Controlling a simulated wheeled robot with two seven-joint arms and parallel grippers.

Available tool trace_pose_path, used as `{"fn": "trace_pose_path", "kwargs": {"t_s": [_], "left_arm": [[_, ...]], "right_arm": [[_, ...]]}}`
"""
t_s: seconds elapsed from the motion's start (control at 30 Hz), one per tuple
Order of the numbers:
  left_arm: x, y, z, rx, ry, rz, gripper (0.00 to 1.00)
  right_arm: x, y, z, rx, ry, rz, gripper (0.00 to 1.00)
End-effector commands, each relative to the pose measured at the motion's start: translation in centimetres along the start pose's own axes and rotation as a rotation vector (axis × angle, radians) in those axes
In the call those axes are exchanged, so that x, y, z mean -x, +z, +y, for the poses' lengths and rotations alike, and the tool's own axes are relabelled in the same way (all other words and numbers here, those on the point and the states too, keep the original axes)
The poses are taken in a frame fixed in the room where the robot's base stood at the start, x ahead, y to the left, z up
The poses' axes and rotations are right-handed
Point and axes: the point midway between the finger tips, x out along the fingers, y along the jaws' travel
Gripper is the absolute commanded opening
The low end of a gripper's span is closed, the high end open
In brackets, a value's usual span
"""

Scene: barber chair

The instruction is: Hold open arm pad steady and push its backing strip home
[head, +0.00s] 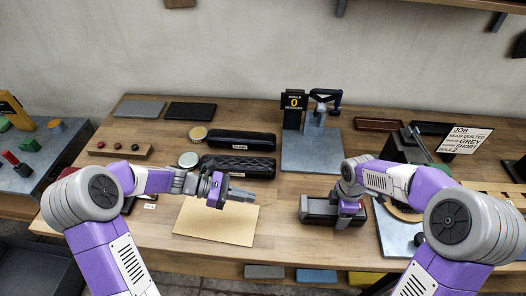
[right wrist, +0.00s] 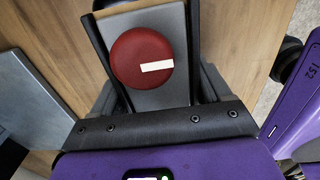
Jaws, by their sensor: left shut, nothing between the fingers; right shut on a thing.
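A dark, long block that looks like the open arm pad (head: 317,207) lies near the table's front edge in the head view. My right gripper (head: 347,208) is down over its right part and shut on it. In the right wrist view a grey flat face with a red round disc (right wrist: 140,58) and white label shows between dark side bars; I cannot tell the backing strip apart there. My left gripper (head: 243,195) is shut and empty, pointing right above a tan sheet (head: 215,224), apart from the pad and to its left.
A plain black pad (head: 240,140) and a quilted black pad (head: 238,166) lie behind. A grey plate with a clamp stand (head: 312,155) is at the back middle. A job card (head: 466,138) stands at right. Bare wood lies between left gripper and held pad.

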Motion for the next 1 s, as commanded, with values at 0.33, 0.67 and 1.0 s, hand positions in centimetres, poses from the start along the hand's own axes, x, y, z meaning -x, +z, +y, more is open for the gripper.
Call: {"fn": "trace_pose_path", "kwargs": {"t_s": [0.33,0.67,1.0], "left_arm": [[0.0,0.0,0.0,0.0,0.0,0.0,0.0],[0.0,0.0,0.0,0.0,0.0,0.0,0.0],[0.0,0.0,0.0,0.0,0.0,0.0,0.0]], "right_arm": [[0.0,0.0,0.0,-0.001,0.001,0.0,1.0],[0.7,0.0,0.1,-0.001,0.002,0.0,1.0],[7.4,0.0,0.1,-0.001,0.005,0.001,1.0]]}}
